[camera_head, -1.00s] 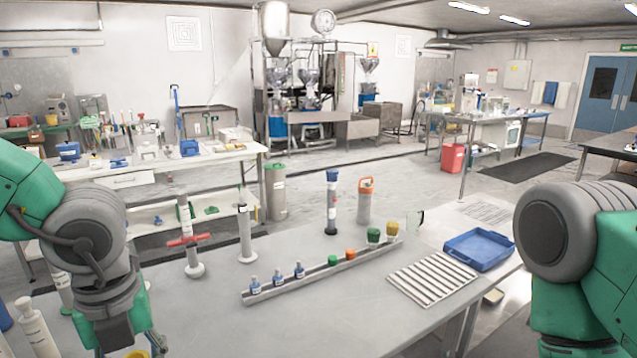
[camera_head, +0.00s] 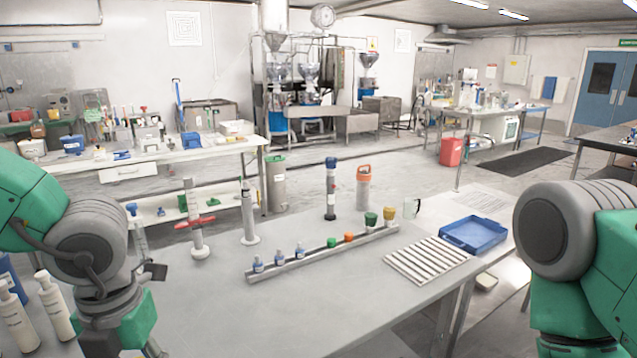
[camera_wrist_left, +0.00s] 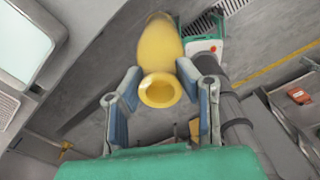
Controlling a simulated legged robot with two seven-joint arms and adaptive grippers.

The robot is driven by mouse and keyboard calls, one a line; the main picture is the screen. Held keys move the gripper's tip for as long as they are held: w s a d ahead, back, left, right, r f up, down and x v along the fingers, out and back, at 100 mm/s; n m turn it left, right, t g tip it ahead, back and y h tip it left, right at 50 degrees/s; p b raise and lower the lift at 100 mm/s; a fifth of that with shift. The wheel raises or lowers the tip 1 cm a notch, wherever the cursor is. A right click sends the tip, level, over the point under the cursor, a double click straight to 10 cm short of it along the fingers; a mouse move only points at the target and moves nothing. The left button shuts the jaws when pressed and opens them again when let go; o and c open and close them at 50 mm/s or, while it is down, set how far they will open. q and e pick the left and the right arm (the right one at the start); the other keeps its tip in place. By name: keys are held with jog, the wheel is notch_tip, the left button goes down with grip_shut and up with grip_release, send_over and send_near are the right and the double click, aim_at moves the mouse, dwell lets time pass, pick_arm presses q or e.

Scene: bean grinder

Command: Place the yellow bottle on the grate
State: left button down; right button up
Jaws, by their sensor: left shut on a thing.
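The yellow bottle (camera_wrist_left: 160,50) is between the blue-padded fingers of my left gripper (camera_wrist_left: 162,103) in the left wrist view, its round open mouth towards the camera. The gripper is shut on it. In the head view my left wrist is at the lower left, and neither its fingertips nor the bottle can be made out there. The grate (camera_head: 428,260), a panel of pale slats, lies on the grey table right of centre, well to the right of my left wrist. Nothing stands on it. My right arm is at the right edge; its gripper is out of view.
A rack (camera_head: 322,257) with small blue, green, orange and yellow-topped containers runs left of the grate. A blue tray (camera_head: 473,234) lies behind it. A dark blue-topped cylinder (camera_head: 331,190) and white pump bottles (camera_head: 55,308) also stand here. The front middle tabletop is clear.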

pick_arm(q)
jog(key=shift+s+f+m, duration=0.15)
jog(key=shift+f+m, duration=0.35)
jog(key=shift+m, duration=0.3)
jog(key=f+m+b, duration=0.1)
jog(key=m, duration=0.2)
jog(key=f+m+b, duration=0.1)
jog(key=f+m, duration=0.1)
jog(key=w+f+m+b, duration=0.1)
jog(key=f+m, duration=0.1)
jog(key=m, duration=0.1)
jog(key=shift+d+f+m, duration=0.1)
jog(key=shift+m, duration=0.2)
notch_tip(320, 180, down, 4)
jog(key=m+b, duration=0.1)
jog(key=m, duration=0.6)
jog(key=shift+s+r+b, duration=0.1)
jog(key=shift+r+b, duration=0.1)
jog(key=shift+b, duration=0.2)
notch_tip(320, 180, down, 9)
jog(key=m+b, duration=0.4)
jog(key=m, duration=1.1)
jog(key=shift+d+r+m, duration=0.1)
jog(key=shift+r+m, duration=0.05)
jog(key=shift+m, duration=0.15)
jog(key=f+m, duration=0.1)
jog(key=m, duration=0.1)
jog(key=f+m+b, duration=0.1)
jog(key=m, duration=0.1)
